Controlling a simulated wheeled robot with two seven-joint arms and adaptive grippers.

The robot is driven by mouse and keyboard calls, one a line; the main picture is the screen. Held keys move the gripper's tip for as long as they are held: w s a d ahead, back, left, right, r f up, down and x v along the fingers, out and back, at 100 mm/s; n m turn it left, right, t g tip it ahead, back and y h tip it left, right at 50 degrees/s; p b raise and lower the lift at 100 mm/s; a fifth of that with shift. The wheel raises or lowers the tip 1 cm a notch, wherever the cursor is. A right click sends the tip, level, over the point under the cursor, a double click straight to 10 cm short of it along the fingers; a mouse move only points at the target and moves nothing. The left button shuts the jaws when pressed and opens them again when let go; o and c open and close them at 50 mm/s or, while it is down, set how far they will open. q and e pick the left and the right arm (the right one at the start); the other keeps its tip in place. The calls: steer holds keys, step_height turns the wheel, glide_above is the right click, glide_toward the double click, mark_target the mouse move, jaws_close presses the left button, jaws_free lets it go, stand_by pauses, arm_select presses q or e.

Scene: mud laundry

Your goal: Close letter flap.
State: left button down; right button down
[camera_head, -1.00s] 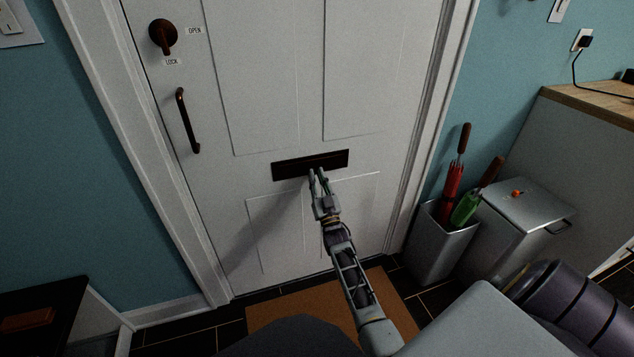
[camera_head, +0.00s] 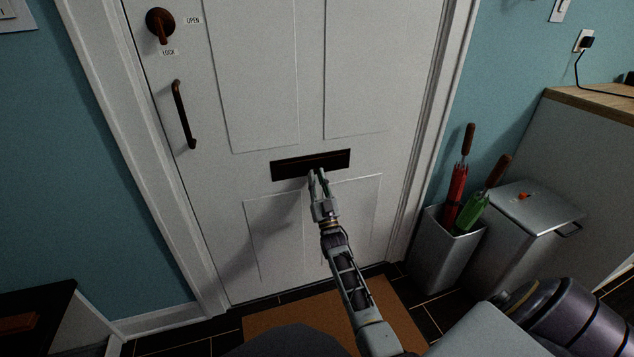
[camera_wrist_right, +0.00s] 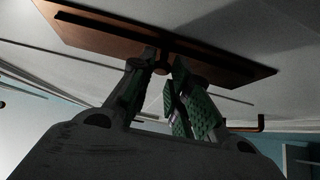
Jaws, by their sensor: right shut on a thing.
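The letter flap (camera_head: 311,164) is a dark brown rectangular plate set across the middle of the white door (camera_head: 262,80). My right gripper (camera_head: 317,173) reaches up to its lower edge, near the middle. In the right wrist view the flap (camera_wrist_right: 95,29) spans the top as a long brown plate with a dark strip along it. There my right gripper's fingertips (camera_wrist_right: 162,66) are shut on a small brown part at the flap's lower edge. The fingers hide much of that part. The flap's exact angle is hard to tell. My left gripper is out of view.
A dark pull handle (camera_head: 184,115) and a lock knob (camera_head: 160,24) are on the door's left side. Umbrellas stand in a grey bin (camera_head: 440,250) beside a lidded metal bin (camera_head: 530,212) at right. A brown mat (camera_head: 275,327) lies before the door.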

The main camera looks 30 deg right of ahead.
steer(key=shift+w+d+r, duration=0.1)
steer(key=shift+r, duration=0.1)
steer(key=c, duration=1.4)
jaws_free()
steer(key=shift+w+f, duration=0.1)
steer(key=shift+w, duration=0.05)
steer(key=shift+f, duration=0.1)
steer(key=shift+v, duration=6.05)
